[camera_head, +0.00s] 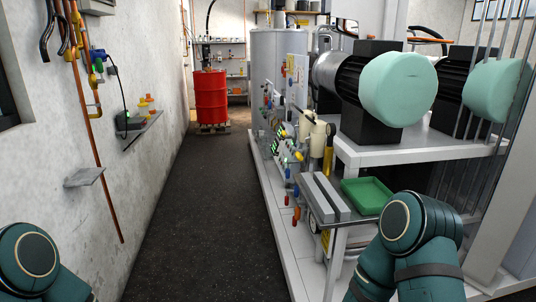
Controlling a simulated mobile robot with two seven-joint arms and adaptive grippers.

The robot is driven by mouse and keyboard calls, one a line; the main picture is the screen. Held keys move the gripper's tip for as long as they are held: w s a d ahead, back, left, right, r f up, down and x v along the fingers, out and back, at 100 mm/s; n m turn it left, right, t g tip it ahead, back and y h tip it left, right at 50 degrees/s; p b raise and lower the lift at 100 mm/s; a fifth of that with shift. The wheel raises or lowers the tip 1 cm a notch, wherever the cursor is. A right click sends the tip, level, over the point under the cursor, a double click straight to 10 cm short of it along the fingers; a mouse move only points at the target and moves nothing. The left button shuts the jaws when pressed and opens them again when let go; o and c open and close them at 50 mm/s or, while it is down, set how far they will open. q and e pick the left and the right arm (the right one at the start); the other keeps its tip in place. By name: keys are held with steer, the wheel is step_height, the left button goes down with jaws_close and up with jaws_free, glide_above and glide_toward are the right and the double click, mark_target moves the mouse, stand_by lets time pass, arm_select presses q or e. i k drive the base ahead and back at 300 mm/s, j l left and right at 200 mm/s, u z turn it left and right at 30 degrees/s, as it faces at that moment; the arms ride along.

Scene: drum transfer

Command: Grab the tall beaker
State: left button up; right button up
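I cannot make out a tall beaker with certainty in the head view. A small clear, glass-like shape (264,142) stands at the left edge of the machine in the middle distance, too small to identify. Teal links of my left arm show at the bottom left and of my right arm at the bottom right. Neither gripper shows, so I cannot see whether they hold anything.
A narrow dark floor (200,215) runs clear between the left wall and the machinery. A red drum (210,97) stands on a pallet (212,127) at the far end. A green tray (366,195) sits on a side table at right. A small shelf (140,131) juts from the wall.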

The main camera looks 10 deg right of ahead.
mark_target(268, 153)
steer(key=i+u, duration=0.2)
steer(key=i, duration=0.55)
steer(key=i+j+u, duration=0.1)
steer(key=i, duration=1.4)
steer(key=i+j+z, duration=0.15)
steer(key=i, duration=0.55)
steer(key=i+j+z, duration=0.15)
steer(key=i, duration=0.55)
steer(key=i+j+z, duration=0.1)
steer(key=i+z, duration=0.35)
steer(key=i+j+z, duration=0.2)
steer(key=z, duration=0.2)
steer(key=i+j+z, duration=0.3)
steer(key=z, duration=0.15)
steer(key=i+j+z, duration=0.2)
steer(key=j+z, duration=0.25)
steer(key=i+j+z, duration=0.15)
steer(key=j+z, duration=0.7)
steer(key=j, duration=0.15)
steer(key=i+j+z, duration=0.25)
steer(key=i+j, duration=0.25)
